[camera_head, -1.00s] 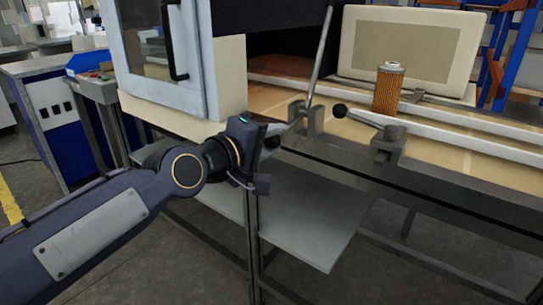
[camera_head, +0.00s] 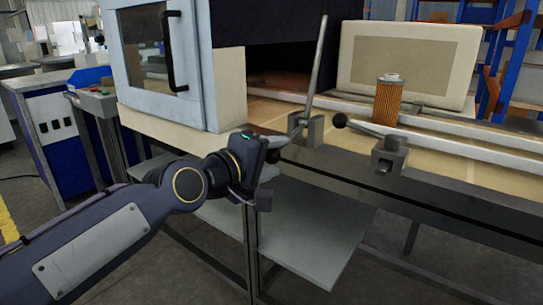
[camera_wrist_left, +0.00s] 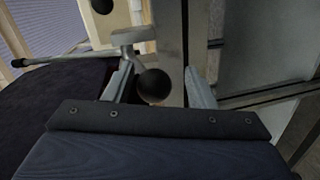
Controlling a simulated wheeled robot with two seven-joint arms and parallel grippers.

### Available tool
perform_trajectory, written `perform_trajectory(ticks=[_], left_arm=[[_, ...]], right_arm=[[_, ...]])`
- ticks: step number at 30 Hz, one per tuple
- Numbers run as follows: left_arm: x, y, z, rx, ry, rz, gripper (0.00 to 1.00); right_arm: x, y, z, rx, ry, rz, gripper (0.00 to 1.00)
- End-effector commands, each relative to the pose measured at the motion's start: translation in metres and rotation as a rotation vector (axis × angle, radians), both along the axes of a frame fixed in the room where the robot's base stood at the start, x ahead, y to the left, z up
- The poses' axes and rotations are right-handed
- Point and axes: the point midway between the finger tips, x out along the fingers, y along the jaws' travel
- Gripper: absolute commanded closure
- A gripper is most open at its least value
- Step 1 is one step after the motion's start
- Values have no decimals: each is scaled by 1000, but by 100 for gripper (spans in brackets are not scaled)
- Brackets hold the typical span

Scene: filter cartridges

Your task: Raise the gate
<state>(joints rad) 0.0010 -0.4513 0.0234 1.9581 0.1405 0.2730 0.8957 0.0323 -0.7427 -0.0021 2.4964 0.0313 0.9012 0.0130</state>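A metal lever (camera_head: 317,70) stands upright in a pivot block (camera_head: 306,130) on the front edge of the conveyor bench. Its short arm ends low at the left in a black ball knob (camera_head: 272,156). My left gripper (camera_head: 267,150) is at this knob. In the left wrist view, the same ball knob (camera_wrist_left: 153,86) sits between the two fingers of my left gripper (camera_wrist_left: 158,82), with space seen on both sides, so they look open around it. No separate gate panel can be picked out. My right gripper is out of view.
A second lever with a black knob (camera_head: 340,120) and block (camera_head: 389,152) stands to the right. An orange filter cartridge (camera_head: 388,102) stands upright on the conveyor before a beige panel (camera_head: 405,60). A white cabinet (camera_head: 165,65) is at left; a grey shelf (camera_head: 310,235) lies below.

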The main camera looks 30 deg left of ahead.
Motion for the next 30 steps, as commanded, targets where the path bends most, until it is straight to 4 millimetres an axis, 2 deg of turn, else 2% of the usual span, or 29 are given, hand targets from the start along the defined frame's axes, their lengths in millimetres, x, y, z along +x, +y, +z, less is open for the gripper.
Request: perform_trajectory(ticks=[8,21,30], left_arm=[[-4,1,4,0,-8,3,49],[-68,9,16,0,-7,3,49],[-77,10,14,0,-3,0,49]], right_arm=[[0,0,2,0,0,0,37],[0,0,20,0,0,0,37],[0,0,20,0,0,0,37]])
